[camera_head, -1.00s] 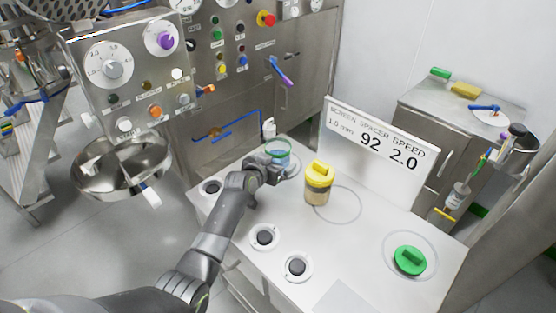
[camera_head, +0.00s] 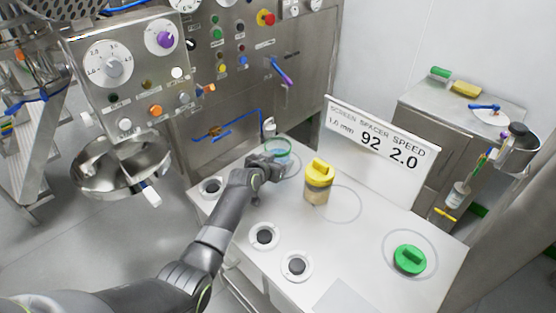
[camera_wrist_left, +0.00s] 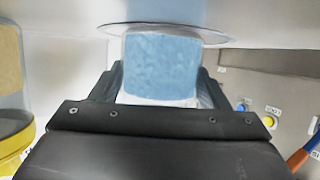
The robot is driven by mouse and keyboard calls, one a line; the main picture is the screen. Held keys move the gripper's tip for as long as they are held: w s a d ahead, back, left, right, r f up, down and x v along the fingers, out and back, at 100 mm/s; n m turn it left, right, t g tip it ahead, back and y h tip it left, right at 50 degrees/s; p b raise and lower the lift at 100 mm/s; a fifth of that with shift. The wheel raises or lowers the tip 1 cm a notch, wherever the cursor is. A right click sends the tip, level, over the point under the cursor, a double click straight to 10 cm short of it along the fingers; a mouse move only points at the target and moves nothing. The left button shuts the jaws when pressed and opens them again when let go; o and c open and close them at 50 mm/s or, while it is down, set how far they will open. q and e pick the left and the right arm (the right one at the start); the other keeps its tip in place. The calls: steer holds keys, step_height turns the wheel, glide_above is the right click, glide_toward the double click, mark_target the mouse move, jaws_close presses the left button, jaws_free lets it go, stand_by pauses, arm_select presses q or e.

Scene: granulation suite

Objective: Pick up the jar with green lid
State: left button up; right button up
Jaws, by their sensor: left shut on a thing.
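A clear jar with blue contents and a green rim (camera_head: 278,149) is at the back of the white worktop, beyond the yellow-lidded jar. My left gripper (camera_head: 272,166) is shut on it from the front. In the left wrist view, the jar's blue contents (camera_wrist_left: 160,65) show between the two fingers (camera_wrist_left: 158,92). A ring mark (camera_head: 292,165) lies by its base; I cannot tell whether the base touches the worktop. My right gripper is not in view.
A yellow-lidded jar (camera_head: 318,183) stands just right of my left gripper. Behind it is an upright sign (camera_head: 381,140). Several black-centred round fittings (camera_head: 264,236) line the worktop's left and front. A steel control panel (camera_head: 235,75) rises behind.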

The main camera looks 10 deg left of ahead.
arm_select(q)
steer(key=c, duration=0.3)
steer(key=shift+c, duration=0.2)
step_height(320, 180, up, 10)
stand_by(0.3)
stand_by(1.2)
